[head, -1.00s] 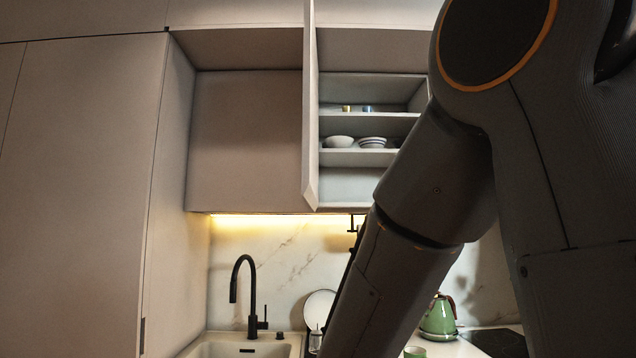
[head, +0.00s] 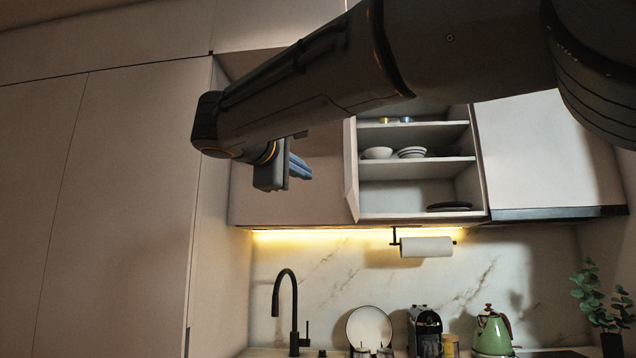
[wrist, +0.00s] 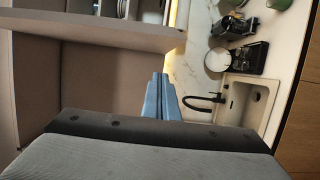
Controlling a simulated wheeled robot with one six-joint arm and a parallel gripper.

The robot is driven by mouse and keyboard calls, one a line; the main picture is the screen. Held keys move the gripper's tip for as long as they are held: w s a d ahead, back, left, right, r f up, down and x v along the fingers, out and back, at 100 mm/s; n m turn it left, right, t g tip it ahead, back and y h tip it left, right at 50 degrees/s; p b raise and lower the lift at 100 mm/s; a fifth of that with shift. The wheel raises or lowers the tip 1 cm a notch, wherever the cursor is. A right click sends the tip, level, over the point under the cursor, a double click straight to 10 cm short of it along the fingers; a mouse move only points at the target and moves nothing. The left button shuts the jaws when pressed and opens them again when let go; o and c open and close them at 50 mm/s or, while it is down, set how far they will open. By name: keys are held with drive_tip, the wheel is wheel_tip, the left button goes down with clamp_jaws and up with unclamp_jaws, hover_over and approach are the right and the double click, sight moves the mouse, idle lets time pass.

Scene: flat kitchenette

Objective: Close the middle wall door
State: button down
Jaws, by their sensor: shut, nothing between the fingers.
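The middle wall door (head: 351,168) stands open, swung out from the wall cabinet and seen nearly edge-on in the head view, at the left side of the open shelves. Its broad face (wrist: 100,33) crosses the upper left of the wrist view. My gripper (head: 308,172) is shut and empty. In the head view it is to the left of the open door, in front of the closed cabinet front. My arm hides the upper part of the door.
The open cabinet (head: 463,190) holds bowls (head: 411,153) and a dark plate. A tall cabinet (head: 120,220) stands at the left. Below are a black faucet (head: 293,310), a paper towel roll (head: 426,247), a coffee machine (head: 425,330) and a green kettle (head: 492,332).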

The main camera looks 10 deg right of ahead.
sight(352, 196)
drive_tip(key=w+d+p, duration=0.3)
drive_tip(key=w+d, duration=0.3)
drive_tip(key=d, duration=0.3)
drive_tip(key=shift+p, duration=0.4)
drive_tip(key=shift+f, duration=0.1)
